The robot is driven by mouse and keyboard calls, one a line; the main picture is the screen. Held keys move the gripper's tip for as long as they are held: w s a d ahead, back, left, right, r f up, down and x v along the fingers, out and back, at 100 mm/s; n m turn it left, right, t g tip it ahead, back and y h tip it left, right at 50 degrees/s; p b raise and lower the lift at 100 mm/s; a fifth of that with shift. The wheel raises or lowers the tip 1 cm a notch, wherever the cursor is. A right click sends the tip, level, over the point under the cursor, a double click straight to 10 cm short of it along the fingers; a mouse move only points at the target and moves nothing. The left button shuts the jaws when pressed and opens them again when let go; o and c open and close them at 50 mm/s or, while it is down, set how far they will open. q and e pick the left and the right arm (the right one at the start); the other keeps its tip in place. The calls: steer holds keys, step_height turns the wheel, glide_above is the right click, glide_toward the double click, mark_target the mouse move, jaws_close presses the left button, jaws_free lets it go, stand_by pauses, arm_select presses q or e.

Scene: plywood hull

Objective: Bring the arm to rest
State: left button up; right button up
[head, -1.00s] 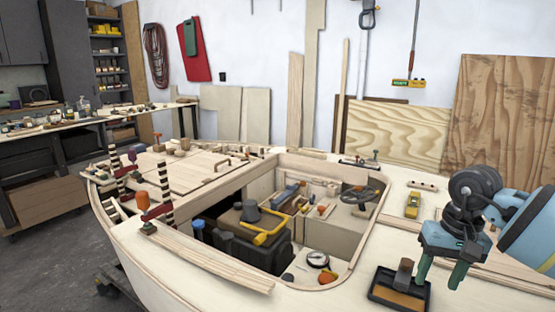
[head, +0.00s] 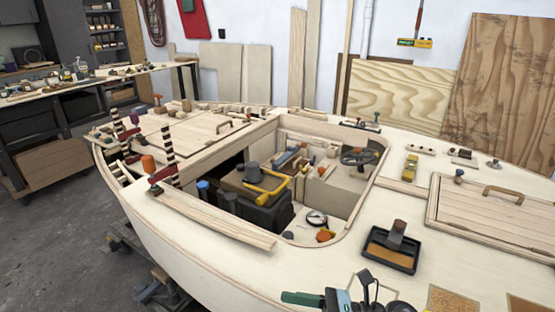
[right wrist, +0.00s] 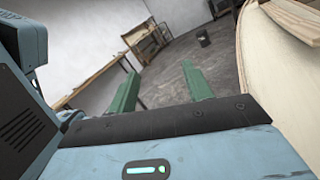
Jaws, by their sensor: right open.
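My right gripper shows at the bottom edge of the head view (head: 302,298), low over the near side of the plywood hull (head: 225,270); only a green finger and part of its blue body are in frame. In the right wrist view its two green fingers (right wrist: 160,88) stand wide apart with nothing between them. Floor and wall show beyond the fingers, and the pale hull side (right wrist: 258,75) is to their right. My left gripper is not in view.
A black tray (head: 390,262) with a block lies on the deck beyond the gripper. A hatch with a wooden handle (head: 502,195) is at right. The open cockpit holds a yellow-handled tool (head: 264,192). Wooden strips (head: 215,220) lie along the left deck.

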steer(key=s+d+f+m+t+h+p, duration=0.1)
steer(key=s+d+f+m+t+h, duration=0.2)
steer(key=m, duration=0.8)
steer(key=s+d+f+m+t+h, duration=0.1)
steer(key=d+f+m+t+h, duration=0.25)
steer(key=m+t, duration=0.45)
steer(key=s+d+f+m+t+h+p, duration=0.1)
steer(key=s+d+f+m+t+h, duration=0.2)
steer(key=m, duration=1)
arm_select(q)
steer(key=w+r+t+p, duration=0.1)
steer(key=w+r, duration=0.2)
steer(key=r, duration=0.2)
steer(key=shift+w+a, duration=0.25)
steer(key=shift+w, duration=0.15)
arm_select(e)
steer(key=s+d+f+m+g+h, duration=0.3)
steer(key=s+f+m, duration=0.4)
steer(key=s, duration=0.2)
steer(key=s+d+f+m+g+h, duration=0.4)
steer(key=s+f+m, duration=0.2)
steer(key=s+m, duration=0.2)
steer(key=shift+s+d+f+g, duration=0.3)
steer(key=shift+s+f, duration=0.1)
steer(key=shift+s, duration=0.35)
steer(key=shift+h, duration=0.25)
